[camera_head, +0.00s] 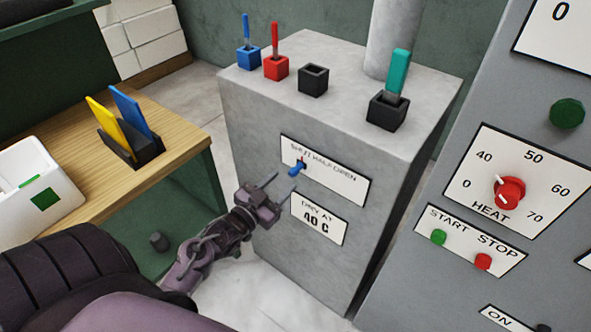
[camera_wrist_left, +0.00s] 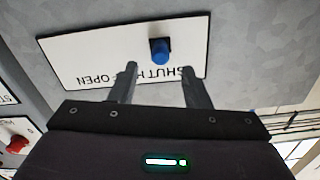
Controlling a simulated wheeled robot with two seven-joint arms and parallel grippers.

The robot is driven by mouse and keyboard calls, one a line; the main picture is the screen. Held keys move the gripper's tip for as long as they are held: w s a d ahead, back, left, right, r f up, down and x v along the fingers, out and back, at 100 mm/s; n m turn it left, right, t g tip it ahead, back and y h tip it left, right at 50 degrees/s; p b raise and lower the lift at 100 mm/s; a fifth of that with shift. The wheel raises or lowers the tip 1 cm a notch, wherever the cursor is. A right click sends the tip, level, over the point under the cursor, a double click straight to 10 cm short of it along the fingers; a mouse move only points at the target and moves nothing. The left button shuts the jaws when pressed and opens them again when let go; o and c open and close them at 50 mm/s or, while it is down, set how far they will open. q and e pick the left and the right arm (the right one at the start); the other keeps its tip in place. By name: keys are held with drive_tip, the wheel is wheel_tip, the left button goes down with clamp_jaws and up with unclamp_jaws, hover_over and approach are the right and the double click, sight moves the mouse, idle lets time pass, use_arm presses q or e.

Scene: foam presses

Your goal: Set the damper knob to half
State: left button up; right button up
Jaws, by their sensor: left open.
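The damper knob (camera_head: 297,169) is a small blue knob on a white plate (camera_head: 345,185) marked SHUT, HALF, OPEN, on the front of a grey cabinet. In the head view it sits toward the plate's left part, by SHUT. My left gripper (camera_head: 283,188) is open just below and left of the knob, fingers pointing toward the plate. In the left wrist view the blue knob (camera_wrist_left: 160,51) stands just beyond the two spread fingers (camera_wrist_left: 157,85), between their lines and not touched. The plate appears upside down there, and my fingers hide part of its lettering. My right gripper is not in view.
Below the plate is a "DRY AT 40 C" sign (camera_head: 319,219). Blue, red, black and teal-filled holders (camera_head: 388,110) stand on the cabinet top. A grey panel with a red HEAT dial (camera_head: 509,190) is at right. A wooden table (camera_head: 185,130) is at left.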

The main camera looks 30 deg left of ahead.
sight(291, 175)
use_arm(q)
drive_tip(key=w, duration=0.4)
drive_tip(key=shift+w+d+f, duration=0.1)
drive_tip(key=shift+w+d, duration=0.05)
drive_tip(key=shift+w, duration=0.05)
drive_tip(key=shift+w+p, duration=0.3)
drive_tip(key=shift+w, duration=0.15)
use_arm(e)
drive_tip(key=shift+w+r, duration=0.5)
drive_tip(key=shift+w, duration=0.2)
use_arm(q)
clamp_jaws()
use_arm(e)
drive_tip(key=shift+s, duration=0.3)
